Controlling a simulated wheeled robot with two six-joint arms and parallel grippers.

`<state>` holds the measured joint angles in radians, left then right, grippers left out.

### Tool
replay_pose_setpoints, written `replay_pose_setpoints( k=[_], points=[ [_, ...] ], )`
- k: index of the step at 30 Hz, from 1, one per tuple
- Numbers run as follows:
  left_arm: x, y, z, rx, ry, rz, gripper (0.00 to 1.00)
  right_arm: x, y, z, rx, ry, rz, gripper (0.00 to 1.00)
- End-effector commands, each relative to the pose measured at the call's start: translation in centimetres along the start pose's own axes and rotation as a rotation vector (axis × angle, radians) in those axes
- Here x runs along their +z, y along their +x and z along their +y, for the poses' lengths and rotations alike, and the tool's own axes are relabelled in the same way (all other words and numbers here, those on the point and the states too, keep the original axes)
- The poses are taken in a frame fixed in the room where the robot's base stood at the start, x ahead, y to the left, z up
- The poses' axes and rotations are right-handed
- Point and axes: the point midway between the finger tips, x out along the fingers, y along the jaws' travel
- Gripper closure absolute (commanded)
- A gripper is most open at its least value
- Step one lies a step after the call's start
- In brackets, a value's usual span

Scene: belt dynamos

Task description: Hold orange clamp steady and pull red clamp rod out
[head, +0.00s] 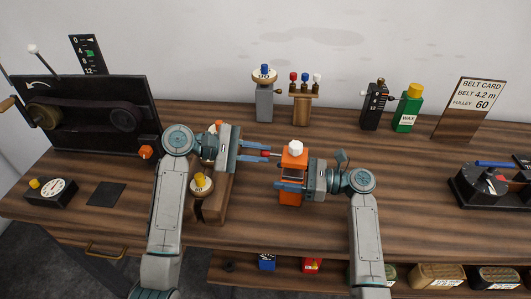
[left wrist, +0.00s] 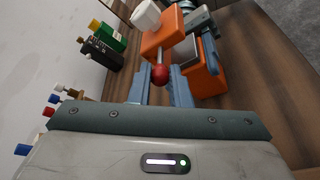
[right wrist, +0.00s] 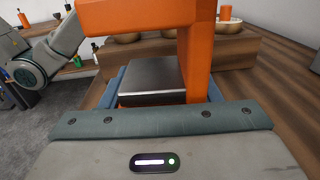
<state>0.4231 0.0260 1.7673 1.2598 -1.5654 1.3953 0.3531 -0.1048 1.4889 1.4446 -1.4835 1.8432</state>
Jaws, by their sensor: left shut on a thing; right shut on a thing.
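The orange clamp (head: 293,160) stands upright on the table at the centre, with a white knob (head: 296,146) on top. My right gripper (head: 282,187) is shut on its lower body from the right; the clamp also fills the right wrist view (right wrist: 140,15). The red clamp rod (head: 265,154) sticks out of the clamp's left side. Its red ball end (left wrist: 160,74) sits between the fingers of my left gripper (head: 263,153), which is shut on it. In the left wrist view a grey length of the rod (left wrist: 166,52) shows between the ball and the clamp.
A wooden stand (head: 214,206) with knobs is close to my left arm. A black belt machine (head: 90,117) stands at the left. Grey and wooden holders (head: 302,105), a black device (head: 375,107) and a green bottle (head: 408,108) stand behind.

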Motion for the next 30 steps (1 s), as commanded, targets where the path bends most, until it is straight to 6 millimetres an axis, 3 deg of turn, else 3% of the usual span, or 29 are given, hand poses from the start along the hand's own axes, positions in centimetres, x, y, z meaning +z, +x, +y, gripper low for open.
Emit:
replay_pose_setpoints(
  k=[6, 7, 10, 22, 30],
  points=[
    [-0.1, -0.2, 0.1, 0.001, 0.003, 0.006, 1.0, -0.2, -0.2, 0.0, 0.0, 0.001, 0.003, 0.89],
    [-0.1, -0.2, 0.1, 0.001, 0.003, 0.006, 0.79, -0.2, -0.2, 0.0, 0.0, 0.001, 0.003, 0.89],
    [-0.1, -0.2, 0.1, 0.001, 0.002, 0.006, 0.61, -0.2, -0.2, 0.0, 0.0, 0.001, 0.004, 0.89],
    [-0.1, -0.8, 0.0, 0.0, 0.002, 0.005, 0.61, -0.2, -0.2, 0.0, 0.0, 0.002, 0.003, 0.89],
    [-0.2, -5.5, 0.0, -0.003, 0.004, 0.011, 0.61, -0.2, -0.2, 0.0, 0.0, 0.002, 0.004, 0.89]
  ],
)
